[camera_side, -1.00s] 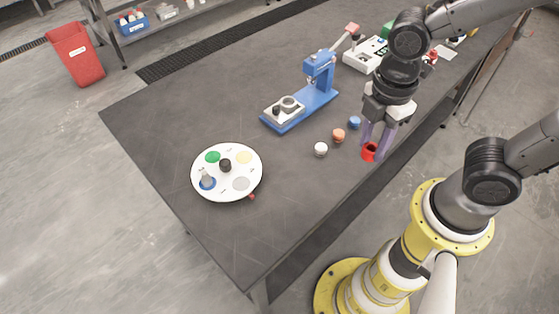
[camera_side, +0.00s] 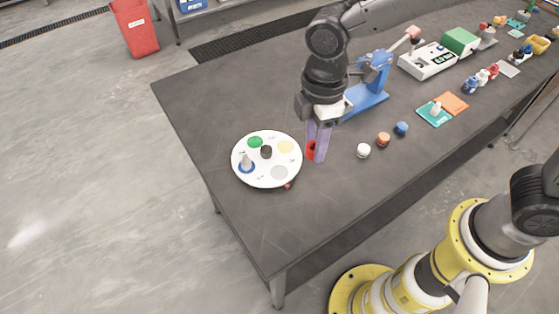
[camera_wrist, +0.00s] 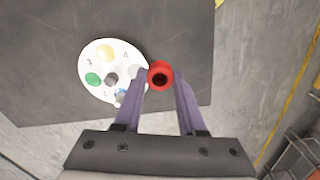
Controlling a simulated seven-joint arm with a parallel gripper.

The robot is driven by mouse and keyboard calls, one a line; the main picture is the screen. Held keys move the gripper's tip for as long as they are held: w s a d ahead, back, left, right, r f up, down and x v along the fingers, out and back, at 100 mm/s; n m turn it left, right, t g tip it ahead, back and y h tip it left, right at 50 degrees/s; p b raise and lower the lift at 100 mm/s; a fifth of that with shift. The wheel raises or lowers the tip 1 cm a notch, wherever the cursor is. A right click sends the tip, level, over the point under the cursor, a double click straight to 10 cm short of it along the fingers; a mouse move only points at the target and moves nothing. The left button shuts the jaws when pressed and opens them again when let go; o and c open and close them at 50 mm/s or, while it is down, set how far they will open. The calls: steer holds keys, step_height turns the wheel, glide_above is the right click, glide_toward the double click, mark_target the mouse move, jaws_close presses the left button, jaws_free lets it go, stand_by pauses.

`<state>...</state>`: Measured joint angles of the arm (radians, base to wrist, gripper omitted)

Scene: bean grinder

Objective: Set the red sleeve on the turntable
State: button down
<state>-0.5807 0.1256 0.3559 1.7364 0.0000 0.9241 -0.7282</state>
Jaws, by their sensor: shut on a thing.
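The red sleeve (camera_side: 311,150) is a short hollow cylinder between my gripper's purple fingers. My gripper (camera_side: 317,156) is shut on it, just right of the turntable. In the wrist view the sleeve (camera_wrist: 160,75) shows its dark bore between the fingertips. The turntable (camera_side: 246,176) is a round white disc with a dark centre knob (camera_side: 266,152). It carries a green spot (camera_side: 255,142), a pale yellow spot (camera_side: 286,147), a grey spot (camera_side: 279,172), and a blue spot with a grey piece (camera_side: 246,162) standing on it. The turntable also shows in the wrist view (camera_wrist: 125,57).
White (camera_side: 363,151), orange (camera_side: 383,139) and blue (camera_side: 401,128) small pieces stand in a row to the right. A blue press (camera_side: 368,92) stands behind my gripper. The dark tabletop (camera_side: 215,100) is clear behind and in front of the turntable.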

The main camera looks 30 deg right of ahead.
glide_above(280, 172)
steer(key=f, duration=0.6)
steer(key=shift+s+d, duration=0.2)
steer(key=shift+s, duration=0.2)
steer(key=shift+w+a+f, duration=0.3)
steer(key=shift+w+f, duration=0.15)
steer(key=shift+f, duration=1.6)
steer(key=shift+f, duration=0.15)
steer(key=c, duration=0.8)
jaws_free()
steer(key=shift+o, duration=0.2)
step_height(280, 172, up, 12)
steer(key=shift+r, duration=0.25)
